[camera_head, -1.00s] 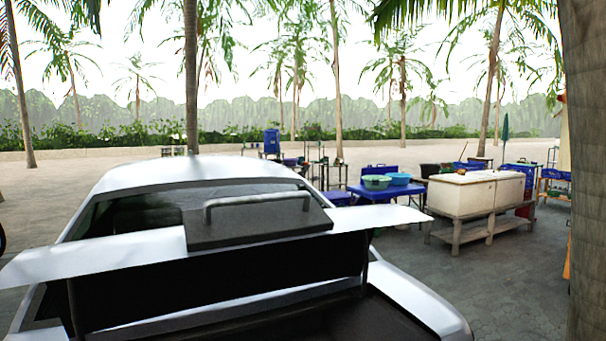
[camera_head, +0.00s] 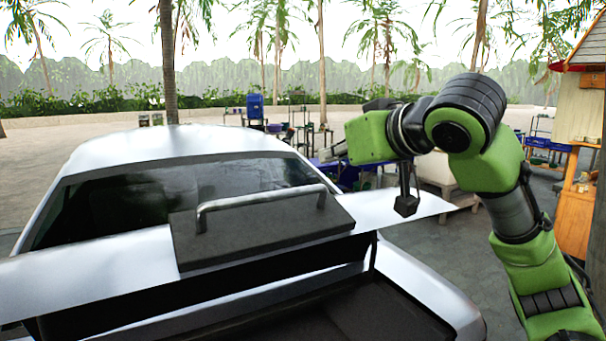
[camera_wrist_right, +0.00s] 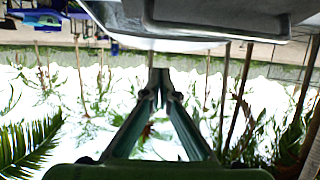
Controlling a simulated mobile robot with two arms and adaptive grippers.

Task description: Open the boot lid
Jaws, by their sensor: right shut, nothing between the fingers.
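The white boot lid (camera_head: 95,277) of the car stands raised, with the dark boot opening (camera_head: 340,310) showing below it. A dark plate (camera_head: 262,238) with a grey bar handle (camera_head: 262,206) sits on the lid. My right gripper (camera_head: 335,151) is beyond the lid at the right, above and apart from the handle, pointing left. In the right wrist view its fingers (camera_wrist_right: 158,82) are together and empty. The plate and handle (camera_wrist_right: 215,22) show at the top of that view, apart from the fingertips. My left gripper is not in view.
The white car roof (camera_head: 180,145) and rear window lie behind the lid. Behind my right arm are a cream chest (camera_head: 435,175) and blue tables, partly hidden. A wooden stall (camera_head: 575,190) stands at the right. Paved ground is open at the left.

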